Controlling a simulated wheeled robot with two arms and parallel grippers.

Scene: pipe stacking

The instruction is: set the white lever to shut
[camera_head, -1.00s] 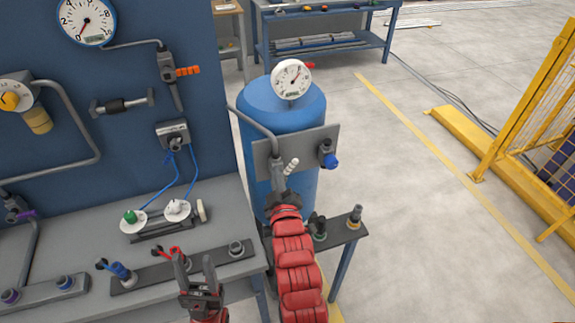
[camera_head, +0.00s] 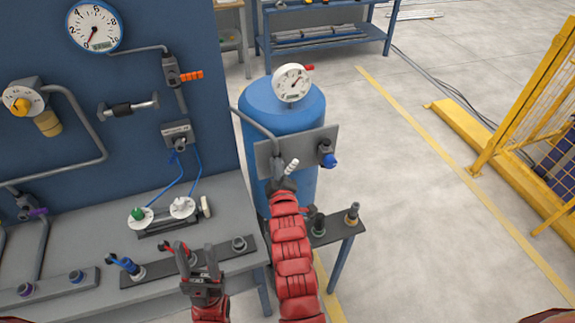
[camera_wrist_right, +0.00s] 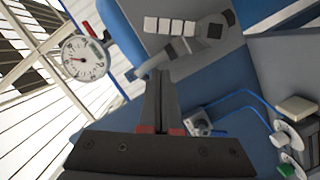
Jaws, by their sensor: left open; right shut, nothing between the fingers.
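The white lever (camera_head: 291,167) is on a valve on the grey plate in front of the blue tank, and points up and slightly right in the head view. In the right wrist view the white lever (camera_wrist_right: 170,26) lies just beyond my fingertips, joined to its grey valve body (camera_wrist_right: 212,28). My right gripper (camera_head: 283,184) is shut and empty, close to the lever. Its fingers (camera_wrist_right: 158,76) are together; I cannot tell whether they touch the valve. My left gripper (camera_head: 190,258) is open and empty above the bench front.
The blue tank (camera_head: 262,100) carries a round gauge (camera_head: 292,83). A blue-handled valve (camera_head: 328,158) sits right of the lever on the plate. A small side table (camera_head: 335,232) holds fittings. A yellow fence (camera_head: 508,110) stands far right, with open floor between.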

